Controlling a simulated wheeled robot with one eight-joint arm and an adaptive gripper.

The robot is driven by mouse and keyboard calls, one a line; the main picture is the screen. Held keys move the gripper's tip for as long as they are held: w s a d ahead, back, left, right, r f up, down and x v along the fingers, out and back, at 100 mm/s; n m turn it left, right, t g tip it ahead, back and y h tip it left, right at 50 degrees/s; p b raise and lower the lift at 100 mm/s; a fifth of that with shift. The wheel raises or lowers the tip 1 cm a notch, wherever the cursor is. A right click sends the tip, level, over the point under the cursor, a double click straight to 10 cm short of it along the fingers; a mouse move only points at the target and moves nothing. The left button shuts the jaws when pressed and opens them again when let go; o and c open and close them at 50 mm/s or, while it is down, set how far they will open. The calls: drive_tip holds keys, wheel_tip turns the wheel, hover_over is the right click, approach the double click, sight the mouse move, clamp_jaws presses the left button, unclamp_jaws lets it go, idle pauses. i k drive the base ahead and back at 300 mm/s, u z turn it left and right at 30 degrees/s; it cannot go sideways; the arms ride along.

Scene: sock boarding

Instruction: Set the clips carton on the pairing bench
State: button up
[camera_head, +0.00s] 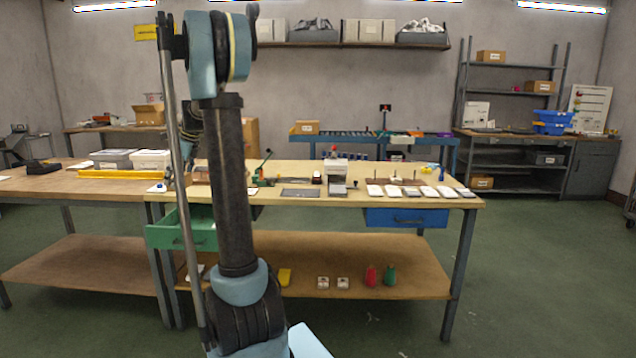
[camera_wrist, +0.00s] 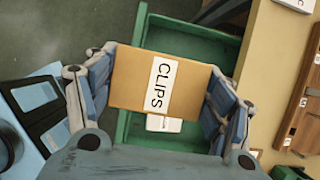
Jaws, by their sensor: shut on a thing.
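The clips carton (camera_wrist: 135,80) is a brown box with a white label reading CLIPS, seen in the wrist view. My gripper (camera_wrist: 172,84) is shut on it, with a finger at its left and right sides. The carton is above an open green drawer (camera_wrist: 143,40); its height over the drawer is hard to judge. In the head view, my arm hides the gripper and most of the area around it. A pale-topped bench (camera_head: 300,208) stands ahead with the green drawer (camera_head: 170,233) pulled out at its left; no visible sign names it as the pairing bench.
A white labelled item (camera_wrist: 165,124) lies in the drawer below the carton. White pads (camera_head: 400,191), a dark plate (camera_head: 300,193) and a press-like device (camera_head: 337,180) occupy the benchtop. Another wooden bench (camera_head: 60,185) adjoins at left. A blue drawer (camera_head: 405,217) is at right.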

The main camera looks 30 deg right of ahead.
sight(188, 189)
drive_tip(key=u, duration=0.05)
drive_tip(key=k, duration=0.25)
drive_tip(key=z, duration=0.4)
drive_tip(key=i, duration=1.2)
drive_tip(key=u, duration=0.35)
